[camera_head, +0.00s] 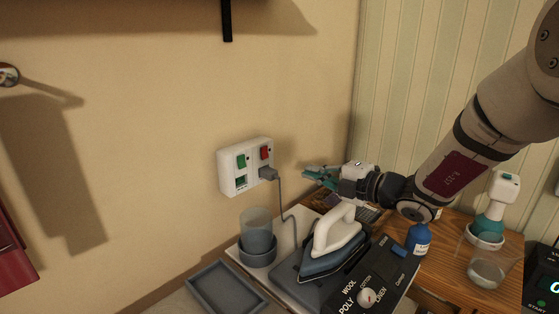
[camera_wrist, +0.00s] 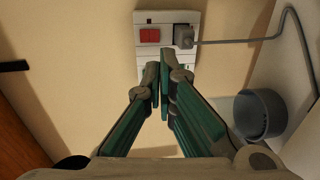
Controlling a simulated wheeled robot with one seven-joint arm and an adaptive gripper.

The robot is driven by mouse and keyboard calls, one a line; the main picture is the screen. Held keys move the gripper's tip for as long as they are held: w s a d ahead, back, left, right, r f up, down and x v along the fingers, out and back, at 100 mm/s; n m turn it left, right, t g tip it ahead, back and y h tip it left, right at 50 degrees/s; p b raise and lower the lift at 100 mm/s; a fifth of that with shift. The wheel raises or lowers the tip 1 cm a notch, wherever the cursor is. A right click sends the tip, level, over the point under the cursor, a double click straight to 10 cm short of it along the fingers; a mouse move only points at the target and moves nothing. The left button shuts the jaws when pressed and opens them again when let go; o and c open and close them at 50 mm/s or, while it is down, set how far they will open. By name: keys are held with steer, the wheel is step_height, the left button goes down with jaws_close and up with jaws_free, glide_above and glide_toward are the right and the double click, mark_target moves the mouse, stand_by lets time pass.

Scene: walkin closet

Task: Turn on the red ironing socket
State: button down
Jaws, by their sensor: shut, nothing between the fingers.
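The white socket panel (camera_head: 229,173) is on the wall, with a green switch (camera_head: 241,161) on the left and a red switch (camera_head: 265,153) on the right. A grey plug (camera_head: 268,173) with a cord sits below the red switch. My gripper (camera_head: 308,175) is shut and empty, to the right of the panel and apart from it. In the wrist view the red switch (camera_wrist: 149,36) and the plug (camera_wrist: 184,36) show beyond my fingertips (camera_wrist: 159,72). My fingers cover part of the panel there.
A blue bottle (camera_head: 419,239) and a spray bottle (camera_head: 495,207) stand to the right. The plug's cord (camera_head: 283,203) hangs beside the panel.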

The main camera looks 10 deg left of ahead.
mark_target(264, 159)
steer(key=b+x, duration=0.1)
steer(key=x, duration=1.3)
steer(key=shift+s+a+r, duration=0.1)
steer(key=shift+w+a, duration=0.2)
steer(key=shift+w, duration=0.05)
steer(key=v, duration=1.2)
